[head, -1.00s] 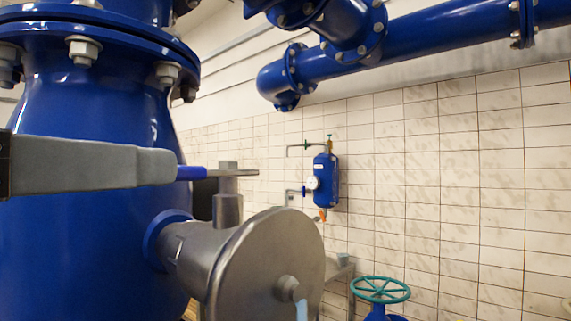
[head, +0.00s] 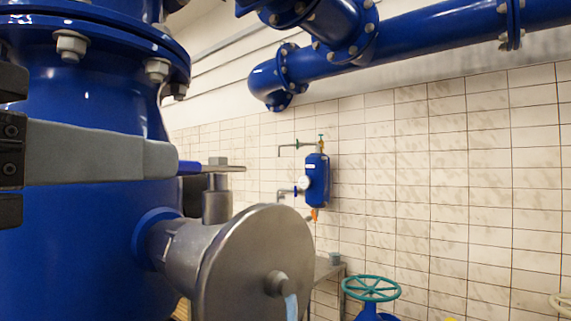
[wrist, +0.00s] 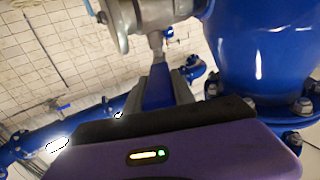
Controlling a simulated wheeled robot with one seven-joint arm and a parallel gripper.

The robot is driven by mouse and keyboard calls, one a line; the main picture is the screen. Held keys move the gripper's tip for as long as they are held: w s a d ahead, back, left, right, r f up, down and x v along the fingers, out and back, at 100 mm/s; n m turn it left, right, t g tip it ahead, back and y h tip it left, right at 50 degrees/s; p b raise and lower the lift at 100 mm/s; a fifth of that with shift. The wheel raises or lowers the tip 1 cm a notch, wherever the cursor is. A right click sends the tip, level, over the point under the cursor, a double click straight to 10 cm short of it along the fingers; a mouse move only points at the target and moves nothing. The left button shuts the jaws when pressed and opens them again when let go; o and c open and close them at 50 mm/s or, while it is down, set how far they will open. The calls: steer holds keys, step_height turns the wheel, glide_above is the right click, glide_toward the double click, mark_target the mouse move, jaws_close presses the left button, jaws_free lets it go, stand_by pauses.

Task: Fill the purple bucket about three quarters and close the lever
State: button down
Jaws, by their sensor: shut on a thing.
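The lever (head: 222,169) is a flat metal strip with a blue handle, on top of a steel valve (head: 255,262) that comes out of the big blue vessel. My gripper (head: 165,162) comes in from the left and is shut on the lever's blue handle. In the wrist view the blue handle (wrist: 158,88) sits between my grey fingers. Pale blue water (head: 291,306) runs down from the spout in the valve's round face. The purple bucket is not seen in either view, so its fill level cannot be told.
The large blue vessel (head: 75,215) stands close behind my gripper. A teal handwheel (head: 370,288) is at the lower right. A small blue tank (head: 317,182) hangs on the tiled wall, and a thick blue pipe (head: 420,50) runs overhead.

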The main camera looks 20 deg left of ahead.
steer(key=shift+d+n+y, duration=0.5)
steer(key=shift+d+y, duration=0.15)
steer(key=shift+y, duration=0.15)
steer(key=c, duration=1)
jaws_free()
steer(key=shift+c, duration=0.2)
steer(key=s+d+b, duration=0.1)
steer(key=s, duration=0.6)
steer(key=shift+s+b, duration=0.3)
